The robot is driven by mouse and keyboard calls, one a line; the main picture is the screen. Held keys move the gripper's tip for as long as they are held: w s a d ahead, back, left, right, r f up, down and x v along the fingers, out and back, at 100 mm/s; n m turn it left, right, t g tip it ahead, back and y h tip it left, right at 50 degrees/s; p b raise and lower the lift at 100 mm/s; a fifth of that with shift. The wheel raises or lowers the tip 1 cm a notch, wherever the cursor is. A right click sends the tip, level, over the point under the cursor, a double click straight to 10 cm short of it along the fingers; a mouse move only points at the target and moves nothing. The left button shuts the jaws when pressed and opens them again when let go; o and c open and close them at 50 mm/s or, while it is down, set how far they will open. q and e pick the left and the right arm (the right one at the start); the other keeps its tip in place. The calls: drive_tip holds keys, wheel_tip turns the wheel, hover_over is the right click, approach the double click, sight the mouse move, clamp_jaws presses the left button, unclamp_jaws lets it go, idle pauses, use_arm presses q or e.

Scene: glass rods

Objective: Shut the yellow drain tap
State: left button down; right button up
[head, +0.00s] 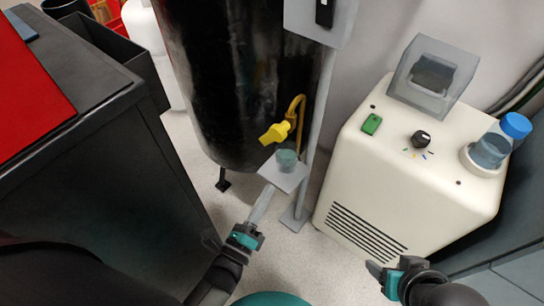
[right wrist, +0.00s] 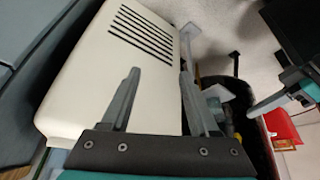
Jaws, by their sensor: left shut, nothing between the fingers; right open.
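The yellow drain tap (head: 275,132) sits on a bent brass pipe (head: 298,108) low on the front of a black tank (head: 235,65). Its handle sticks out to the left. A small greenish cup (head: 287,159) stands on a grey plate (head: 285,176) just below the tap. My left gripper (head: 267,190) is shut and empty, below and left of the plate, apart from the tap. My right gripper (head: 375,274) is open and empty at the lower right, in front of the cream machine. Its two spread fingers show in the right wrist view (right wrist: 158,78).
A cream machine (head: 405,150) with a black knob and a blue-capped bottle (head: 491,148) stands at the right. A dark cabinet (head: 110,190) with a red top fills the left. A grey post (head: 315,130) rises right of the tap. Pale floor shows between them.

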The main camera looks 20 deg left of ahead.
sight(270, 137)
use_arm(q)
drive_tip(key=w+a+r+b, duration=0.2)
drive_tip(key=w+r, duration=0.1)
drive_tip(key=w, duration=0.6)
drive_tip(key=shift+w+r, duration=0.15)
drive_tip(key=shift+r, duration=0.05)
use_arm(e)
drive_tip(key=w+a+t+y, duration=0.2)
drive_tip(key=w+a+t, duration=0.2)
drive_tip(key=a, duration=0.1)
drive_tip(key=shift+w+f, duration=0.25)
drive_tip(key=shift+f, duration=0.1)
drive_tip(key=shift+a, duration=0.1)
